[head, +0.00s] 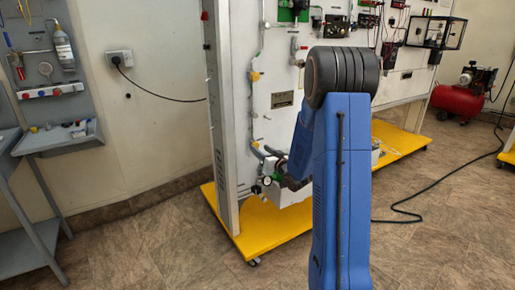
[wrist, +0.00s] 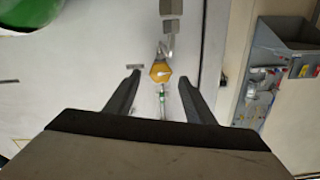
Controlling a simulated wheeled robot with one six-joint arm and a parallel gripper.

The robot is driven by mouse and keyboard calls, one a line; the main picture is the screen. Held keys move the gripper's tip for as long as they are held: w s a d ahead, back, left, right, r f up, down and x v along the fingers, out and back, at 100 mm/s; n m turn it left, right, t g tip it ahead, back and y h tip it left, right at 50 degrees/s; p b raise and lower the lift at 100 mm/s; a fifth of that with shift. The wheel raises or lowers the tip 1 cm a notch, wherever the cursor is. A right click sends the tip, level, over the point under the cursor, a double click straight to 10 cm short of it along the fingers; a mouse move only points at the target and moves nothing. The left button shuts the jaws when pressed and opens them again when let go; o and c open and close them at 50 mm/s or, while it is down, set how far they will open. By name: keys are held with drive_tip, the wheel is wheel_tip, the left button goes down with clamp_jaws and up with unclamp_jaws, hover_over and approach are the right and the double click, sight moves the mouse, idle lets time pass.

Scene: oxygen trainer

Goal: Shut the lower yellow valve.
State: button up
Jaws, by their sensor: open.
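Two yellow valves sit on a thin vertical pipe at the left of the white panel in the head view, the upper valve (head: 255,76) and the lower valve (head: 255,144). In the wrist view one yellow valve (wrist: 160,72), apparently the lower one, shows with a pale mark on its face and fittings on both sides. My gripper (wrist: 159,79) is open and empty. Its fingertips lie left and right of this valve in the picture, with gaps on both sides; I cannot tell the distance in depth.
A large green object (wrist: 25,14) fills a wrist-view corner. The panel's yellow base (head: 275,232) juts over the floor. A grey bench (head: 58,138) stands left.

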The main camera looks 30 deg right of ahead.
drive_tip(key=s, duration=1.2)
drive_tip(key=shift+s+d, duration=0.2)
drive_tip(key=shift+s, duration=0.1)
drive_tip(key=n, duration=0.6)
approach(256, 146)
drive_tip(key=w, duration=0.8)
drive_tip(key=shift+w, duration=0.2)
drive_tip(key=shift+f, duration=0.1)
drive_tip(key=c, duration=1.1)
